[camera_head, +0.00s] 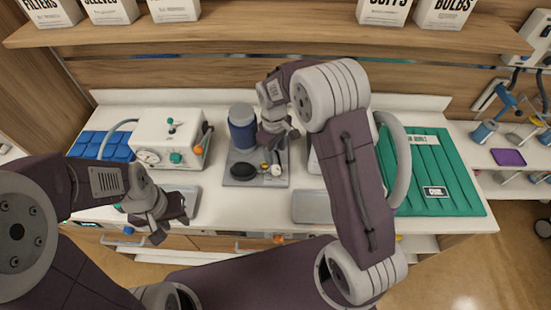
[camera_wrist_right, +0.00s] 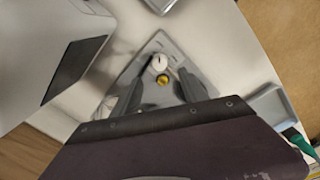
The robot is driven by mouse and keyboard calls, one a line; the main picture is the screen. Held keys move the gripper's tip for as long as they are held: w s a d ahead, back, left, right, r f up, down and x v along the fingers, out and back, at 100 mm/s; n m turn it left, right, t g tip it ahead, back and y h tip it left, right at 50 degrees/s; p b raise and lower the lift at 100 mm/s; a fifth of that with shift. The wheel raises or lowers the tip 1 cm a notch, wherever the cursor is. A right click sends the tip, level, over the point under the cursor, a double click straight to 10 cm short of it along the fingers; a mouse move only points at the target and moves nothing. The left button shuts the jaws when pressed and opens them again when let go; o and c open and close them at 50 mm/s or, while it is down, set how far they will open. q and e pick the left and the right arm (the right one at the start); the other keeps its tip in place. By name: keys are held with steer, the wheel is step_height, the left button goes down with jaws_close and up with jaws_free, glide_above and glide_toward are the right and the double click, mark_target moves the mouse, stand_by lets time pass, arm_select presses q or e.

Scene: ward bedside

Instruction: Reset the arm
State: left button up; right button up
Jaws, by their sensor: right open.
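My right arm reaches over the counter from the front. Its gripper (camera_head: 280,138) hangs over the grey tray (camera_head: 278,183) in the middle. In the right wrist view the gripper (camera_wrist_right: 158,90) shows two dark fingers spread apart. A small white gauge (camera_wrist_right: 159,63) and a brass fitting (camera_wrist_right: 163,80) show between them, below; nothing is visibly held. The gauge (camera_head: 276,170) also shows in the head view, beside a black bulb (camera_head: 243,171) and a blue cylinder (camera_head: 242,133). My left gripper (camera_head: 164,222) is at the counter's front left, over a small grey tray (camera_head: 190,205); its finger gap is unclear.
A white device with a dial (camera_head: 170,137) stands at left, next to a blue pad (camera_head: 97,146). A teal mat (camera_head: 438,175) lies at right, another grey tray (camera_head: 311,207) near the front. A wooden shelf (camera_head: 280,35) with boxes runs above the back. My right arm hides another white device.

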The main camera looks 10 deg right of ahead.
stand_by(0.4)
steer(key=s+d+m+b, duration=0.2)
steer(key=s+m, duration=0.2)
steer(key=s, duration=0.4)
steer(key=s+d+f+m+t+b, duration=0.1)
steer(key=s+m, duration=0.3)
steer(key=s, duration=0.5)
steer(key=shift+s+d+f+m+b, duration=0.3)
steer(key=shift+d+b, duration=0.4)
steer(key=shift+d, duration=0.15)
steer(key=shift+s+r, duration=0.1)
steer(key=shift+r, duration=0.05)
